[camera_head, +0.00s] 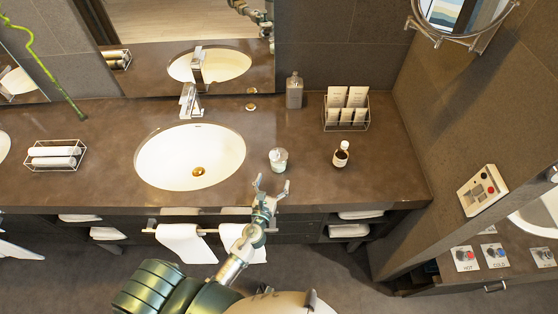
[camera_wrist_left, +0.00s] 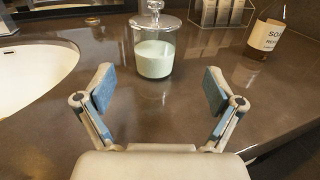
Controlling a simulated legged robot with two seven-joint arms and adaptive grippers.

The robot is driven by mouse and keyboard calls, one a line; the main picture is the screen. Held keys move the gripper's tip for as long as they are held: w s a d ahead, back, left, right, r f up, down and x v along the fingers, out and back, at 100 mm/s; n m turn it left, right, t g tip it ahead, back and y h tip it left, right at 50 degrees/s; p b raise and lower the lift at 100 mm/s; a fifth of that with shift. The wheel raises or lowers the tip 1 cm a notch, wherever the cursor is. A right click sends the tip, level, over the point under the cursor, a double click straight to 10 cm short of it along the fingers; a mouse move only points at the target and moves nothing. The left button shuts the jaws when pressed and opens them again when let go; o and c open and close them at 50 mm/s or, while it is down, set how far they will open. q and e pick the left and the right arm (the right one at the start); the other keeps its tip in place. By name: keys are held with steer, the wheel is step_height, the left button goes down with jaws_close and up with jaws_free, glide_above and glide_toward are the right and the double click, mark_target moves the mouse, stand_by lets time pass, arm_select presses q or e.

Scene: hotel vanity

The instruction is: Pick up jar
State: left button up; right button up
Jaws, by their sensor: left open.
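The jar (camera_head: 278,160) is clear glass with a lid and a pale content. It stands upright on the brown counter, to the right of the sink. In the left wrist view the jar (camera_wrist_left: 155,52) is beyond my fingertips, roughly centred between them and apart from both. My left gripper (camera_head: 271,184) is open and empty at the counter's front edge, just in front of the jar. Its two blue-padded fingers (camera_wrist_left: 158,92) are spread wide in the wrist view. My right gripper does not show.
A brown soap bottle (camera_head: 341,154) stands right of the jar. A wire rack of toiletries (camera_head: 346,110) and a grey dispenser (camera_head: 294,90) are behind. The white sink (camera_head: 190,157) is on the left, with a faucet (camera_head: 190,101). A towel rack (camera_head: 56,155) sits farther left.

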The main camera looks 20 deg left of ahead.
mark_target(276, 166)
arm_select(q)
steer(key=w, duration=0.4)
steer(key=shift+w+a+f, duration=0.15)
steer(key=shift+a, duration=0.1)
steer(key=w, duration=0.3)
steer(key=w+a, duration=0.1)
steer(key=shift+w+r+p, duration=0.25)
steer(key=shift+w+p, duration=0.15)
steer(key=shift+w, duration=0.25)
steer(key=shift+s, duration=0.1)
steer(key=shift+c, duration=1.2)
steer(key=c, duration=1.2)
